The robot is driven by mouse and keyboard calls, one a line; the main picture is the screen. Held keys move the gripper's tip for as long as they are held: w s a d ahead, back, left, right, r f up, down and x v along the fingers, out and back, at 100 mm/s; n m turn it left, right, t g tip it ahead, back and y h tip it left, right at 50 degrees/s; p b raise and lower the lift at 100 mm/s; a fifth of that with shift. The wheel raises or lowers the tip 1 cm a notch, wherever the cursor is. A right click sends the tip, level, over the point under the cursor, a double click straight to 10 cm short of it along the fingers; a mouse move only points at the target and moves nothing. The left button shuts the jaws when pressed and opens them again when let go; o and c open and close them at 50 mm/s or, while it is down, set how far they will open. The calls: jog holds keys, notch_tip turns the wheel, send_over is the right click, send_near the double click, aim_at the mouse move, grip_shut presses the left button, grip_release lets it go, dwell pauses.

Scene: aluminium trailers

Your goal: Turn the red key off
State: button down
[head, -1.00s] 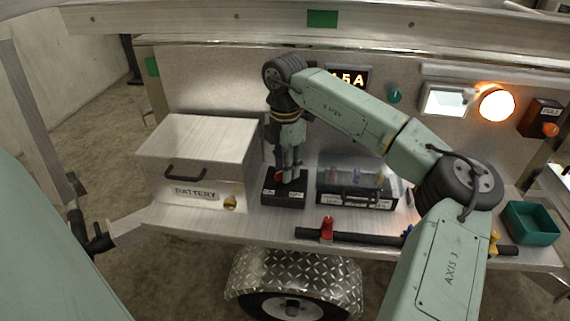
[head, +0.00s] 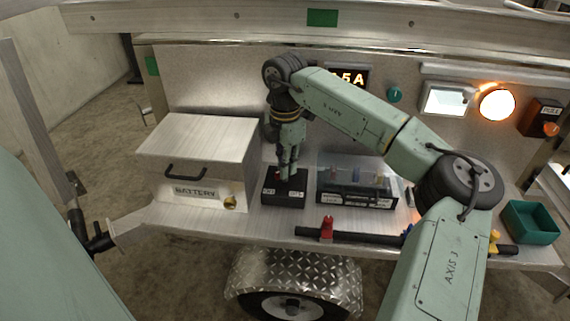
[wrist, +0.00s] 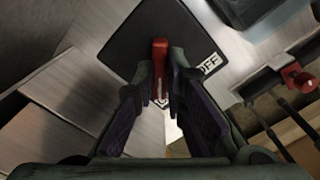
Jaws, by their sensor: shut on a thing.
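The red key (wrist: 160,50) stands up from a black switch box (wrist: 135,28) and sits between my fingertips in the wrist view. My gripper (wrist: 163,78) is shut on the key, with one finger on each side. A white label reading OFF (wrist: 209,63) is on the box, to the right of the key. In the head view, the same black box (head: 284,200) sits on the trailer deck with white labels left and right on its front. My gripper (head: 286,172) reaches down to its top from above and hides most of the key.
A metal battery box (head: 198,150) stands close on the left. A clear-lidded case (head: 357,188) stands close on the right. A dark bar (head: 365,238) with a red fitting (head: 328,228) runs in front. A green tray (head: 530,224) is far right.

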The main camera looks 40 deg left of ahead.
jog(key=n+b, duration=0.1)
jog(key=n, duration=1.2)
jog(key=shift+n, duration=2.4)
jog(key=c, duration=1.6)
grip_release()
jog(key=shift+c, duration=0.2)
jog(key=shift+r, duration=0.15)
